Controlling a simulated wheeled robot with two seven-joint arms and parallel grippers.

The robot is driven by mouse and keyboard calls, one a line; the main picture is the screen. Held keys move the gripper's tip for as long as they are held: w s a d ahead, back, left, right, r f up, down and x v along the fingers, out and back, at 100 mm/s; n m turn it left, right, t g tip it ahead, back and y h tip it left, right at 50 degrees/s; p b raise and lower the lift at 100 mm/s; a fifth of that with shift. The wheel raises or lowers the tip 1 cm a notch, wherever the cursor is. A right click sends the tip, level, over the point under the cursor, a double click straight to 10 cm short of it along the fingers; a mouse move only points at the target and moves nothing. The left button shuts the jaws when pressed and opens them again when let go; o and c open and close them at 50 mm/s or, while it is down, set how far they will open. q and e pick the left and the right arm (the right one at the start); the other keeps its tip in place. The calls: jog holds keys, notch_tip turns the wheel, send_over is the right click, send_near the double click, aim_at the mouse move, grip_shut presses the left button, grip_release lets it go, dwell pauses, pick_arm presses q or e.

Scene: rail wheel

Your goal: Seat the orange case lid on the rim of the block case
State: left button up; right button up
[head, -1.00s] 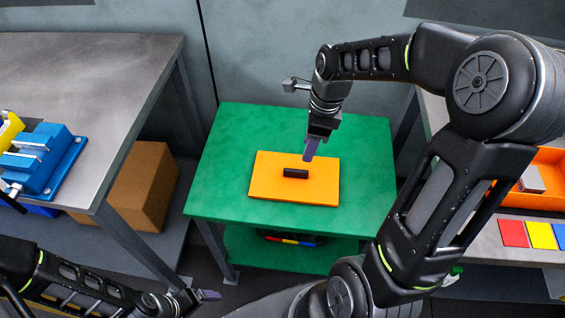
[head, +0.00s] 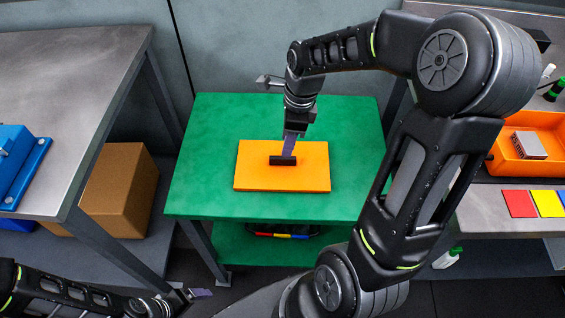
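The orange case lid (head: 255,172) lies flat on the green table (head: 205,150), with a dark bar handle (head: 283,160) on its top. My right gripper (head: 289,150) points down at the handle, its fingers right at or just behind it. I cannot tell whether they grip it. My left gripper (head: 201,293) is low at the bottom left, away from the table and lid. Its fingers are too small to judge. A dark item with red, yellow and blue parts (head: 282,234) sits on the lower green shelf, mostly hidden; I cannot tell if it is the block case.
A grey bench (head: 75,80) with a blue fixture (head: 20,165) stands at left, a cardboard box (head: 118,188) below it. At right, a grey counter (head: 487,220) holds an orange bin (head: 540,140) and coloured cards (head: 519,203). The green table around the lid is clear.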

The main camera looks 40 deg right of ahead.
aim_at(283, 162)
jog(key=shift+a+f, duration=0.1)
jog(key=shift+f, duration=0.6)
jog(key=shift+w+a+f+p, duration=0.15)
jog(key=shift+a+f+p, duration=0.05)
jog(key=shift+f, duration=1.1)
jog(key=shift+w+a+f+p, duration=0.1)
jog(key=shift+a+f+p, duration=0.1)
jog(key=shift+f, duration=1.1)
grip_shut()
